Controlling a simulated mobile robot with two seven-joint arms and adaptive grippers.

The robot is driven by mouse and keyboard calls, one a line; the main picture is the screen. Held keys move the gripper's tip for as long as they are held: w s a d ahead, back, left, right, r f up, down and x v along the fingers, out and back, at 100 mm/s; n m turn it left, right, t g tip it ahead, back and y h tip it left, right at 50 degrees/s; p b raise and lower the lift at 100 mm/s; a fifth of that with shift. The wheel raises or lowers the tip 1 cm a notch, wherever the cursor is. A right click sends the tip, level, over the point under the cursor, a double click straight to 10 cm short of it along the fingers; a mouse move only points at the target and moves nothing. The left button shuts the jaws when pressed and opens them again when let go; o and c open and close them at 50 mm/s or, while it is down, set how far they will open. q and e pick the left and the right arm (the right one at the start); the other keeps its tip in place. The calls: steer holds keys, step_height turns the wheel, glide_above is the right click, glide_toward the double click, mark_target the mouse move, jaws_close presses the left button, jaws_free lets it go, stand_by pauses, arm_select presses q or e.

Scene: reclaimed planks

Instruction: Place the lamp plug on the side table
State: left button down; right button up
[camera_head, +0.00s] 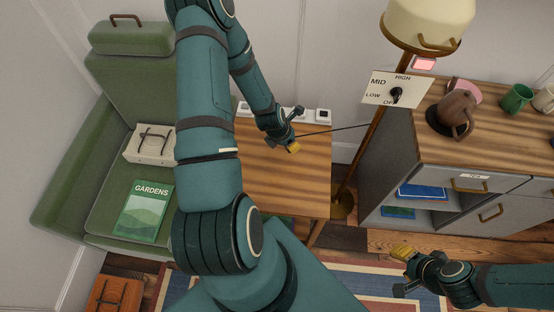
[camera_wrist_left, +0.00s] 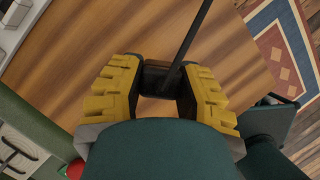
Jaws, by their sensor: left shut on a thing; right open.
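The side table (camera_head: 310,185) is a striped wooden top beside the green armchair. My left gripper (camera_head: 293,146) is over the table's upper right part, shut on the lamp plug. In the left wrist view the dark plug (camera_wrist_left: 158,78) sits between the yellow fingertips (camera_wrist_left: 160,95), partly hidden by them, with the wooden top behind it. I cannot tell whether the plug touches the table. A thin dark cord (camera_head: 335,130) runs from it to the floor lamp (camera_head: 375,130). My right gripper (camera_head: 402,252) is open and empty, above the floor at lower right.
A white power strip (camera_head: 322,115) lies along the table's back edge. The grey cabinet (camera_head: 440,165) at right bears a brown teapot (camera_head: 453,115) and mugs. The armchair (camera_head: 105,165) holds a gardening book (camera_head: 145,212) and a light box (camera_head: 135,148). Much of the tabletop is bare.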

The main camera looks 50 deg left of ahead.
arm_select(q)
steer(key=s+a+r+m+g+h+p, duration=0.1)
steer(key=s+a+r+m+h+p, duration=0.15)
steer(key=s+m+p, duration=0.5)
steer(key=shift+m+g, duration=0.25)
steer(key=shift+g, duration=0.05)
steer(key=f+b, duration=0.1)
steer(key=s+f, duration=0.1)
steer(key=f, duration=0.1)
steer(key=d+f+b, duration=0.1)
steer(key=f, duration=0.1)
steer(key=shift+s+f+b, duration=0.15)
steer(key=shift+s+b, duration=0.1)
steer(key=shift+b, duration=0.1)
steer(key=shift+f+b, duration=0.3)
steer(key=shift+f, duration=1.95)
steer(key=shift+f, duration=0.15)
steer(key=c, duration=0.7)
jaws_free()
